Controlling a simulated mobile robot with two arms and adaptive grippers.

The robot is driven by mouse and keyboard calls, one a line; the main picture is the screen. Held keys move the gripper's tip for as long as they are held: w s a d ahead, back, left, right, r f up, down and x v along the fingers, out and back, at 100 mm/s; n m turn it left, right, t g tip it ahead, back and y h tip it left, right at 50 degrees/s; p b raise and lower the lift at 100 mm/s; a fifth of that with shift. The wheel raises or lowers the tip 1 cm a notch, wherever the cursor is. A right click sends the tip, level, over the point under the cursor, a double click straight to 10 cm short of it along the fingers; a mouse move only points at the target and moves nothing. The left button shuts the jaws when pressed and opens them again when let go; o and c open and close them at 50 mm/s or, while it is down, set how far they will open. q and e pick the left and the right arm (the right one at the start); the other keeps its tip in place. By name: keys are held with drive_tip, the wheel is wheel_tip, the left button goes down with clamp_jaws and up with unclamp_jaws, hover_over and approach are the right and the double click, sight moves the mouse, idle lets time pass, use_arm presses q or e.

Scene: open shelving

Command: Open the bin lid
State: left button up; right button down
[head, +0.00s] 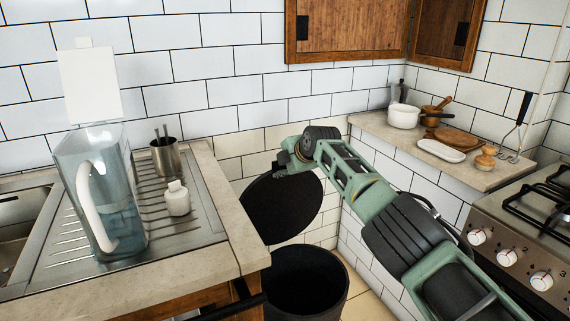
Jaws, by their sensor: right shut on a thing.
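The black bin (326,294) stands on the floor in the gap between the sink counter and the stove, and its dark inside shows from above. The round black bin lid (284,210) is raised and steeply tilted above the bin's opening. My right gripper (283,168) is at the lid's upper edge and shut on it. My right arm reaches in from the lower right. The fingertips are small and partly hidden, so the exact contact is hard to see. My left gripper is not in view.
The sink counter (236,232) at left bears a clear pitcher (122,215), a metal cup (166,157) and a white bottle (177,199). A wall shelf (386,133) with kitchenware and a stove (510,255) are at right. Wooden cabinets (345,30) hang above.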

drive_tip(key=shift+s+d+f, duration=0.1)
drive_tip(key=shift+f, duration=0.45)
drive_tip(key=c, duration=1.9)
unclamp_jaws()
drive_tip(key=shift+f, duration=0.1)
drive_tip(key=shift+d+r, duration=0.15)
drive_tip(key=shift+r, duration=0.4)
drive_tip(key=v, duration=1.1)
drive_tip(key=shift+s+r, duration=0.15)
drive_tip(key=shift+r, duration=0.05)
